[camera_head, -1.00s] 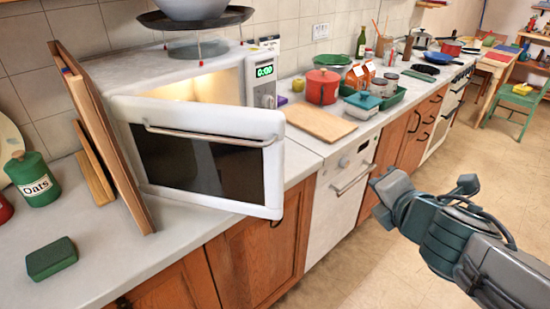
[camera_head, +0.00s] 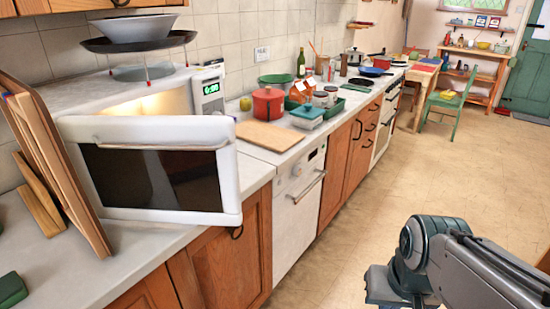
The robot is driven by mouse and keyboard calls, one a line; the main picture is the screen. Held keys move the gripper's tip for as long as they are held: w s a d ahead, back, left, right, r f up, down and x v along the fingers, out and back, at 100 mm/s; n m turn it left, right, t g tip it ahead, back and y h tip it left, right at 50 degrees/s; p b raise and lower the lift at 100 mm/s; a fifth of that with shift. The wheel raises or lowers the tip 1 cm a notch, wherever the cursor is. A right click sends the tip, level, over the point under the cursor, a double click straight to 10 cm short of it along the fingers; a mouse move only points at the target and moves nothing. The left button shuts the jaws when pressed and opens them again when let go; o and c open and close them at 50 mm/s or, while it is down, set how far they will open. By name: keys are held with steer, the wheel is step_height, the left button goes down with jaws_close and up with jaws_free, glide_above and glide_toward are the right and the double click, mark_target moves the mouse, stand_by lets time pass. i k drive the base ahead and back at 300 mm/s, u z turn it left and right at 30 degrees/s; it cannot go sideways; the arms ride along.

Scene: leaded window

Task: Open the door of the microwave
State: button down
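The white microwave (camera_head: 118,92) stands on the counter at the left, with its lit inside showing above the door. Its door (camera_head: 230,190) is swung wide open towards the front, with a dark window and a bar handle (camera_head: 160,147) along its upper part. A green clock display shows on its front panel (camera_head: 208,95). My arm is at the lower right, over the floor and well apart from the door. My gripper's fingers are not visible; the end of the arm is cut off or hidden at the bottom edge.
Wooden boards (camera_head: 55,170) lean at the left, close to the open door. A cutting board (camera_head: 270,135), a red pot (camera_head: 267,103) and a green tray (camera_head: 330,112) are on the counter to the right. A rack with a bowl (camera_head: 139,30) stands on top of the microwave. The floor (camera_head: 400,190) is clear.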

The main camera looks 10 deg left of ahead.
mark_target(166, 184)
steer(key=z, duration=0.05)
steer(key=k, duration=0.25)
steer(key=z, duration=0.7)
steer(key=i, duration=0.85)
steer(key=u, duration=1.1)
steer(key=i, duration=0.6)
steer(key=u, duration=0.7)
